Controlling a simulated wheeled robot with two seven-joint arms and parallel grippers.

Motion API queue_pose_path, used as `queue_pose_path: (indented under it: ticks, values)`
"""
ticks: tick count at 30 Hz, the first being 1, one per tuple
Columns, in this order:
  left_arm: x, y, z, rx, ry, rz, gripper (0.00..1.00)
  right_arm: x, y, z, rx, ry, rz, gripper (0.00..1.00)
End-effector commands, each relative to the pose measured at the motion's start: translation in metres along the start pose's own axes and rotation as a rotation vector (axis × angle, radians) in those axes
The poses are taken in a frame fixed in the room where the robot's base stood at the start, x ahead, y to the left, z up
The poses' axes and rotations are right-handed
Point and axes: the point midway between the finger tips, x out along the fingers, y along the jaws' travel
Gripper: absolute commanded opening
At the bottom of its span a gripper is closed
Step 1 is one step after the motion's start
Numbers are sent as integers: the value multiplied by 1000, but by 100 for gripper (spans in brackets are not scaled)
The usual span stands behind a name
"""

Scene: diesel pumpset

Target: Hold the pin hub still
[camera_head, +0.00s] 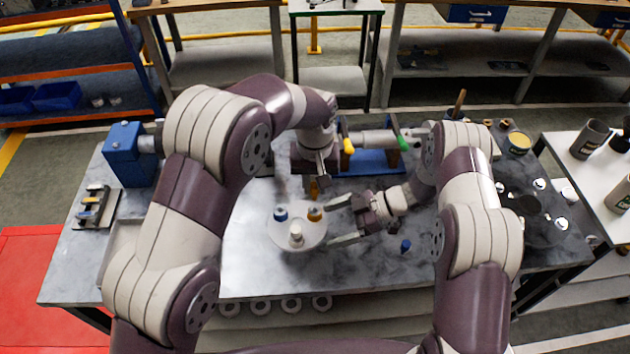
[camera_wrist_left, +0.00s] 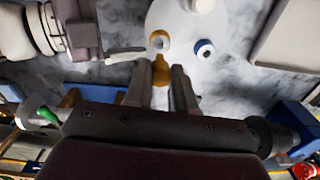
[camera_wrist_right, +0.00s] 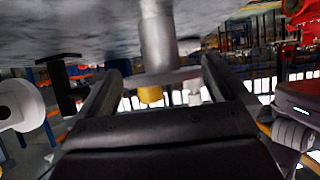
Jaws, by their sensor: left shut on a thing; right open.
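The pin hub (camera_head: 283,233) is a pale round disc with a blue-collared, a yellow-collared and a white pin on top. It also shows in the left wrist view (camera_wrist_left: 178,22). In the right wrist view, which looks upside down, the disc edge (camera_wrist_right: 172,77) sits on a grey post (camera_wrist_right: 157,38). My left gripper (camera_wrist_left: 161,72) is shut on an orange-brown tab (camera_wrist_left: 161,73) at the hub's rim, beside the yellow-collared pin. In the head view that tab (camera_head: 314,189) is at the far side. My right gripper (camera_head: 336,222) is open at the hub's right, its fingers pointing toward it.
A small blue piece (camera_head: 405,245) lies on the grey table (camera_head: 255,265) right of the hub. A blue vise-like block (camera_head: 128,155) stands at the left. A blue stand (camera_head: 372,163) with a grey cylinder is behind. The front of the table is clear.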

Motion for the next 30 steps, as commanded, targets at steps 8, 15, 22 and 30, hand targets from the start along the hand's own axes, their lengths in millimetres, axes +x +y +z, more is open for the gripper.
queue_pose_path:
  ticks: [8,15,22,30]
  values:
    - [0,0,0,0,0,0,0,46,0,-1,2,3,-4,100]
    - [0,0,0,0,0,0,0,84,0,-1,2,2,-2,100]
    - [0,0,0,0,0,0,0,97,0,-1,3,1,0,100]
    - [0,0,0,0,0,0,0,97,1,-1,2,1,1,84]
